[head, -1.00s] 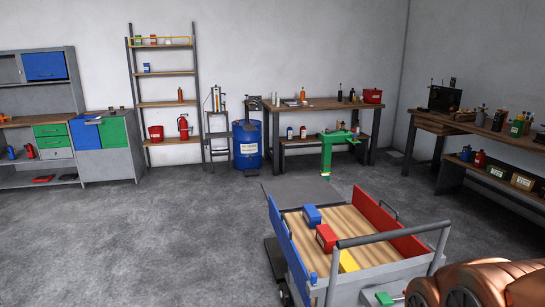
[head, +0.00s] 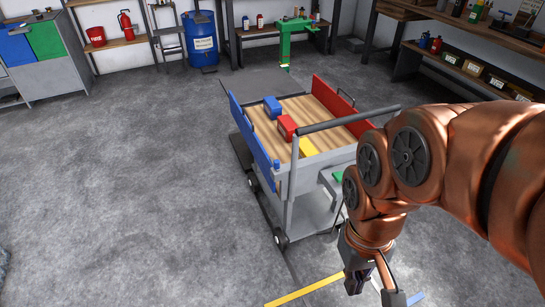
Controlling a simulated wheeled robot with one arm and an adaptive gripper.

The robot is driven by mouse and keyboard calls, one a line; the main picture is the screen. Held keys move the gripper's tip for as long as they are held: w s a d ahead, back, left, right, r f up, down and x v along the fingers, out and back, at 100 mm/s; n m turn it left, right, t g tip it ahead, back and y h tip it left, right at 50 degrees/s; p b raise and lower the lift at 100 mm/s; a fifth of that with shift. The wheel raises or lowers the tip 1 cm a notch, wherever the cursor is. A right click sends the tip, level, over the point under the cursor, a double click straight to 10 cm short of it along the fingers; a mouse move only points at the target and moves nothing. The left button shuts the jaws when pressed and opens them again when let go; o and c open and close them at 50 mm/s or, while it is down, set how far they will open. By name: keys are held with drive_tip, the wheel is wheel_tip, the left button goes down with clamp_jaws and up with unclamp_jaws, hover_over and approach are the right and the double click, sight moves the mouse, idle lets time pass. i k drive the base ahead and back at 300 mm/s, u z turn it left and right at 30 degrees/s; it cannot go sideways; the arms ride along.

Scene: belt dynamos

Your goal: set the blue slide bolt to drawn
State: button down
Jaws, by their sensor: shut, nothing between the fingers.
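A grey cart (head: 312,180) stands right of centre in the head view, with a wooden bed, a blue side panel (head: 250,130) and a red side panel (head: 334,104). A small blue knob-like piece (head: 276,164) shows at the near end of the blue panel; it may be the blue slide bolt, but it is too small to tell its setting. My gripper (head: 370,287) points down at the bottom right, shut and empty, in front of the cart and apart from it. Its fingertips are partly cut off or hard to make out.
A blue box (head: 272,107), a red box (head: 287,127) and a yellow piece (head: 309,146) are in the cart. A dark push handle (head: 350,119) spans its near end. A yellow strip (head: 303,291) marks the floor. The floor at left is clear.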

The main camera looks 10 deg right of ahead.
sight(276, 162)
drive_tip(key=z, duration=1)
drive_tip(key=i, duration=0.55)
drive_tip(key=u, duration=2.7)
